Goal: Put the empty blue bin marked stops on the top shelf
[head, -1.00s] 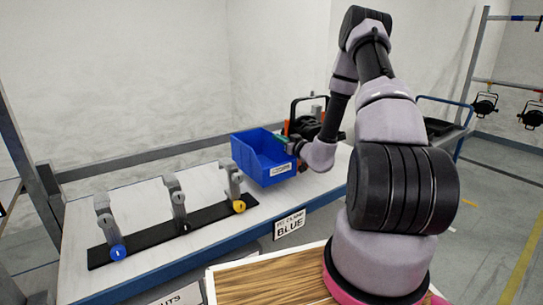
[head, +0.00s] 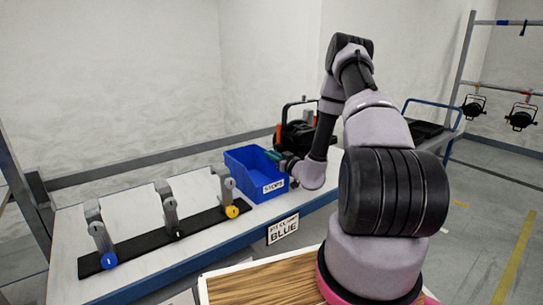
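The blue bin (head: 240,178), with a white label reading STOPS on its front, is at the bench, right of the clamp row. It looks upright, and its visible inside looks empty. My gripper (head: 273,156) is at the bin's right wall, its green fingertips at the rim. It appears shut on that wall, as the bin has moved with it; the finger gap is too small to see. I cannot tell whether the bin's base touches the bench top (head: 75,225). No top shelf is clearly visible.
A black strip (head: 155,240) on the bench carries several grey clamps with blue, black and yellow knobs. A black lamp with an orange-sided frame (head: 296,134) stands behind my gripper. A sign (head: 283,229) hangs on the bench's front edge. Lamps hang on a rack (head: 473,108) at right.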

